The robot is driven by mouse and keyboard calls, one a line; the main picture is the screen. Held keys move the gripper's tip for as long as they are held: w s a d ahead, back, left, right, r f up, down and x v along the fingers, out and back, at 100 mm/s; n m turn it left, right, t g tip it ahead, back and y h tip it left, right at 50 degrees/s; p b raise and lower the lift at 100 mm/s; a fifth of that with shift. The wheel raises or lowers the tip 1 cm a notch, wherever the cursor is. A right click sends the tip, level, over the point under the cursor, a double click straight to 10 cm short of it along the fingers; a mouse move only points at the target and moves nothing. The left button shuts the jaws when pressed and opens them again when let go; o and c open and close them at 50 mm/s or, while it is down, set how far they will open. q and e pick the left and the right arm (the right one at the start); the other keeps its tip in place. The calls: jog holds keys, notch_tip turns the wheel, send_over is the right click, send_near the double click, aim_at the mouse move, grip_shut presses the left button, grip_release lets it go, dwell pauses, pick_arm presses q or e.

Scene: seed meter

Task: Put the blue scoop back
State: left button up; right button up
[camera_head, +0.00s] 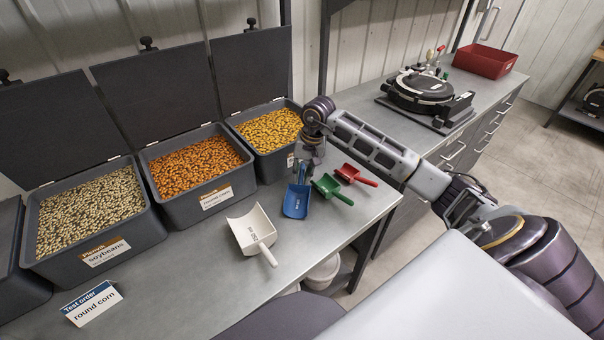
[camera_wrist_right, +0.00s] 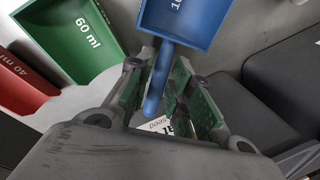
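The blue scoop (camera_head: 295,203) is at the right part of the metal counter (camera_head: 215,285), between the white scoop (camera_head: 252,229) and the green scoop (camera_head: 328,188). Its handle points toward the bins, up to my right gripper (camera_head: 303,170). In the right wrist view the blue scoop (camera_wrist_right: 188,18) shows its handle between the two green-padded fingers of my right gripper (camera_wrist_right: 162,90). The fingers are open, with a gap beside the handle. Whether the scoop touches the counter is hard to tell. My left gripper is not in view.
The red scoop (camera_head: 353,175) lies right of the green one. Lidded bins of soybeans (camera_head: 90,213), orange kernels (camera_head: 195,166) and yellow kernels (camera_head: 270,130) stand behind. A "round corn" card (camera_head: 91,304) stands front left. A black device (camera_head: 423,88) and a red bin (camera_head: 485,60) stand farther right.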

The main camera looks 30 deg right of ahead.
notch_tip(320, 180, up, 12)
jog(key=s+d, duration=0.1)
jog(key=d, duration=0.1)
jog(key=shift+s, duration=0.2)
dwell(0.8)
